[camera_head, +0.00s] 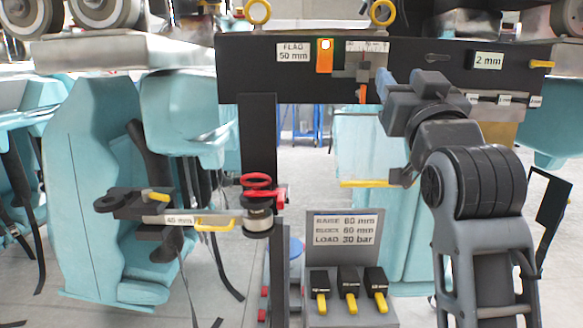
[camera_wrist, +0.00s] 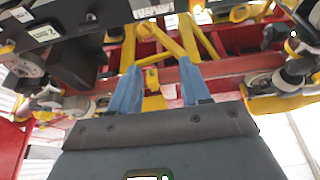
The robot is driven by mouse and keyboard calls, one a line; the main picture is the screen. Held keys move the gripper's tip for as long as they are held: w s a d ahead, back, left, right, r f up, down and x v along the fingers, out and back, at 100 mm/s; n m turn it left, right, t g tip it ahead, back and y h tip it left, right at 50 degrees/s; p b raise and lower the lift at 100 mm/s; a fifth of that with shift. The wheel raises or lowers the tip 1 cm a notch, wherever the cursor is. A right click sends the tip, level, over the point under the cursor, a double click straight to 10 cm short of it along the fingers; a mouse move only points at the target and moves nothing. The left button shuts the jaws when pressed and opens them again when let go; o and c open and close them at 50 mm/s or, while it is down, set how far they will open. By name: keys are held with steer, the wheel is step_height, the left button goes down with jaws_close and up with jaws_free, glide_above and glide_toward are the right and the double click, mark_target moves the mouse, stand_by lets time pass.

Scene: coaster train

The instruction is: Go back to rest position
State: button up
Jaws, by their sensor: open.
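My gripper shows in the head view (camera_head: 388,84), at the end of my raised arm on the right. It is in front of the black panel (camera_head: 425,60), close to its lower edge. In the wrist view my gripper (camera_wrist: 158,80) has its two blue fingers apart with nothing between them. Beyond the fingers are yellow struts (camera_wrist: 165,42) and a red beam (camera_wrist: 222,66). I cannot tell how far the fingertips are from the panel.
An orange flag gauge (camera_head: 324,57) is on the panel. A grey block with yellow-tipped levers (camera_head: 318,312) stands below, under a load sign (camera_head: 345,229). A clamp arm (camera_head: 190,217) with a red knob (camera_head: 257,181) is left of centre. Teal seats (camera_head: 90,200) hang left.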

steer(key=s+d+f+g, duration=0.1)
steer(key=s+f, duration=0.5)
steer(key=f, duration=0.4)
steer(key=s+d+f+n+g, duration=0.1)
steer(key=s+f, duration=0.6)
steer(key=f, duration=0.3)
steer(key=s+d+f+g, duration=0.1)
steer(key=s+f, duration=0.5)
steer(key=f, duration=0.4)
steer(key=s+d+f+g, duration=0.1)
steer(key=s+f+g, duration=0.1)
steer(key=s, duration=1.3)
steer(key=s+d+f+m+g, duration=0.1)
steer(key=s+f, duration=0.3)
steer(key=s, duration=1.2)
steer(key=shift+s+f+g, duration=0.2)
steer(key=shift+f+g, duration=0.15)
steer(key=shift+g, duration=0.45)
steer(key=shift+c, duration=0.3)
